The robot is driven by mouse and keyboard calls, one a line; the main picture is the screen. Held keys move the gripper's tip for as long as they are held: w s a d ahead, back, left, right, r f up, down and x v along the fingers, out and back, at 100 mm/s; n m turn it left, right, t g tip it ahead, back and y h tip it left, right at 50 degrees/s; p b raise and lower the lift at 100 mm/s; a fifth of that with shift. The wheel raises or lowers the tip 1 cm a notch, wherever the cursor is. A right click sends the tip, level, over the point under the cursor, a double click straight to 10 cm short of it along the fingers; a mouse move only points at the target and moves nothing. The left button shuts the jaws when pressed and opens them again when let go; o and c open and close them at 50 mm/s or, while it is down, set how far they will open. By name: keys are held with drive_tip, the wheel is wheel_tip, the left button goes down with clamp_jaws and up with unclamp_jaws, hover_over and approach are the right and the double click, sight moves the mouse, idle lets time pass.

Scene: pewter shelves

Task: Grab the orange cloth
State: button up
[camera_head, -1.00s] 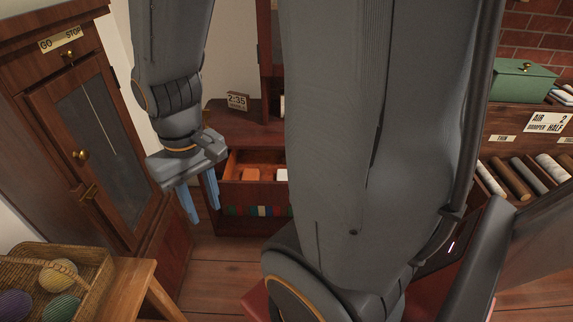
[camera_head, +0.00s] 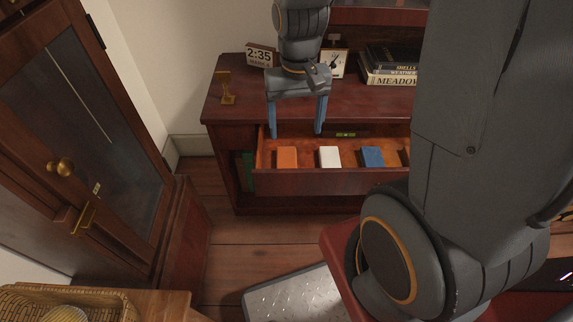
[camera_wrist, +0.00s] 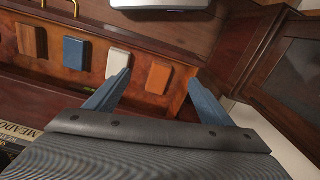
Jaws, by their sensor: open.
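The orange cloth (camera_head: 287,158) is a small folded block at the left end of an open drawer (camera_head: 330,181). In the wrist view the orange cloth (camera_wrist: 158,77) shows between my two blue fingers, nearer the middle of the gap, beside a white block (camera_wrist: 118,63). My gripper (camera_head: 297,136) is open and empty, its fingers pointing down over the drawer, one near the orange cloth's left and one near the white block. It also shows in the wrist view (camera_wrist: 160,85). I cannot tell how high the fingertips are above the cloth.
A blue block (camera_head: 372,157) and a brown block (camera_head: 404,157) lie farther right in the drawer. On the cabinet top stand a clock sign (camera_head: 260,55), a brass object (camera_head: 226,88) and books (camera_head: 388,70).

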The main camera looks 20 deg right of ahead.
drive_tip(key=m+b, duration=0.2)
drive_tip(key=b, duration=0.4)
hover_over(287, 158)
wheel_tip(287, 158, down, 14)
drive_tip(key=shift+w+d+f, duration=0.1)
drive_tip(key=shift+w+f, duration=0.05)
drive_tip(key=f, duration=0.7)
drive_tip(key=shift+s+f, duration=0.1)
drive_tip(key=shift+s, duration=0.1)
drive_tip(key=shift+c, duration=0.3)
drive_tip(key=c, duration=1.1)
